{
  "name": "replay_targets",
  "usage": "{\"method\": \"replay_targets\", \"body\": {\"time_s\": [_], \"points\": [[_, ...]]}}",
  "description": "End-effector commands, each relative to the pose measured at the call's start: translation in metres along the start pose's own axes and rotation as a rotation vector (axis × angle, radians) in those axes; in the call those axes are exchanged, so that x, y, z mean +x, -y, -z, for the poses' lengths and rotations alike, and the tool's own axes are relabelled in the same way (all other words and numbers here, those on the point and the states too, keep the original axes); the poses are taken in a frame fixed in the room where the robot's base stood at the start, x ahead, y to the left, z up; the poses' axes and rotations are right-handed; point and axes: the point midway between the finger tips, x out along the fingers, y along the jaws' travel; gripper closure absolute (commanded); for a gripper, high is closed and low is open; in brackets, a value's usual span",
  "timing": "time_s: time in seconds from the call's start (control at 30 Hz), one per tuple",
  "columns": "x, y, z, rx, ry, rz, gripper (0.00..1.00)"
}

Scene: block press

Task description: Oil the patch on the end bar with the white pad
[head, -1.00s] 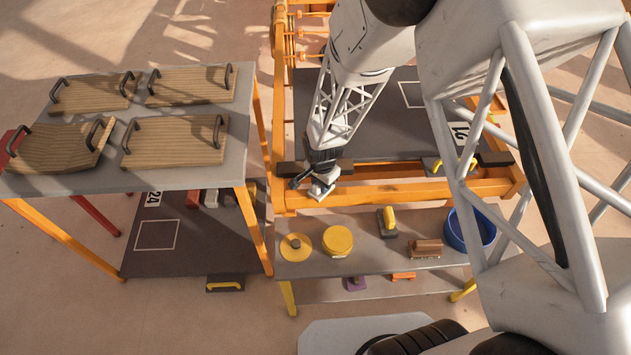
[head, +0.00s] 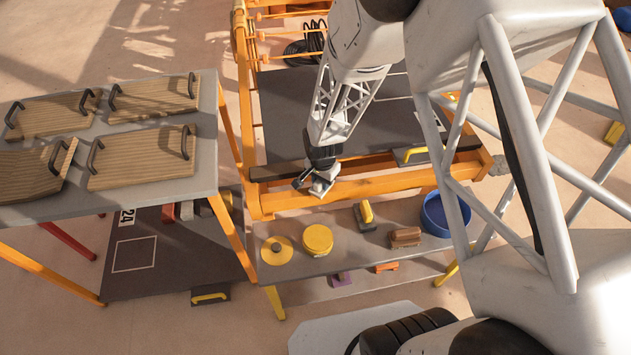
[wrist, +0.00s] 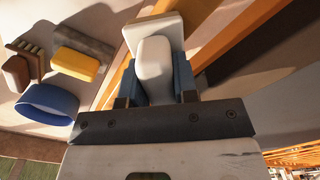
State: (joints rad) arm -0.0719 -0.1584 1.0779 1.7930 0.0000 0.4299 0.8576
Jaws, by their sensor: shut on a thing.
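The end bar (head: 390,183) is the orange beam along the front of the press frame. My gripper (head: 318,187) is over the left part of this bar. In the wrist view my gripper (wrist: 157,78) is shut on the pale grip of the white pad (wrist: 140,32), whose flat base shows beyond the blue fingers. In the head view the pad is small at the fingertips. I cannot tell whether the pad touches the bar. I cannot make out the patch.
The low table in front holds a yellow disc with a knob (head: 276,250), a yellow tin (head: 317,239), a yellow-handled block (head: 366,215), a brown brush (head: 405,237) and a blue bowl (head: 445,217). A side table (head: 205,140) with handled boards stands left.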

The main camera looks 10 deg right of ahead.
Motion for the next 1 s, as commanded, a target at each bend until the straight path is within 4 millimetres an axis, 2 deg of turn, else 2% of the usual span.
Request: {"method": "replay_targets", "body": {"time_s": [0.1,0.53,1.0], "points": [[0.003,-0.003,0.002,0.001,0.000,0.000,0.95],[-0.003,0.019,-0.018,-0.002,-0.001,0.001,0.95],[0.000,0.049,-0.049,-0.002,0.000,0.000,0.95]]}}
